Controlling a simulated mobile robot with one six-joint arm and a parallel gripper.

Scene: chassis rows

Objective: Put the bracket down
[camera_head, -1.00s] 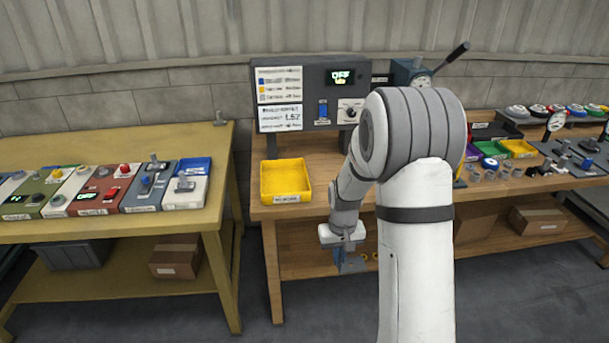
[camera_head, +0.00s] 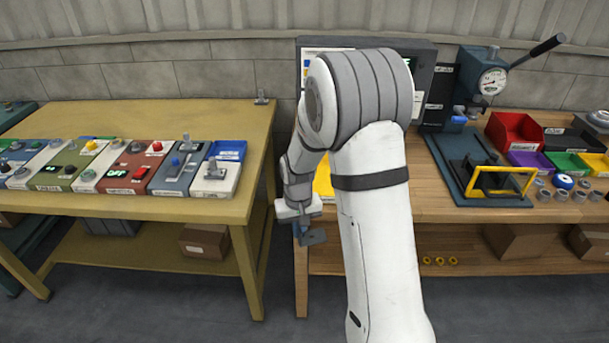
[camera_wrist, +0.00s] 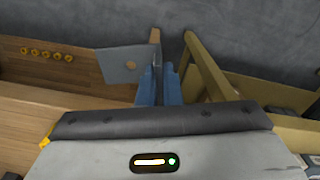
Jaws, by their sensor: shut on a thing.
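My gripper (camera_head: 303,231) hangs in front of the gap between the two benches, below the level of their tops. It is shut on the bracket (camera_head: 314,238), a grey metal piece. In the wrist view the bracket (camera_wrist: 126,63) shows as a flat plate with a round hole, joined to an upright part between my blue fingertips (camera_wrist: 158,82). The bracket is clear of any surface.
A yellow bench (camera_head: 150,118) with coloured control panels stands at left. A wooden bench (camera_head: 450,208) stands at right, with a press (camera_head: 490,80), bins and a yellow-framed fixture (camera_head: 500,184). The yellow tray (camera_head: 323,180) is mostly hidden behind my arm.

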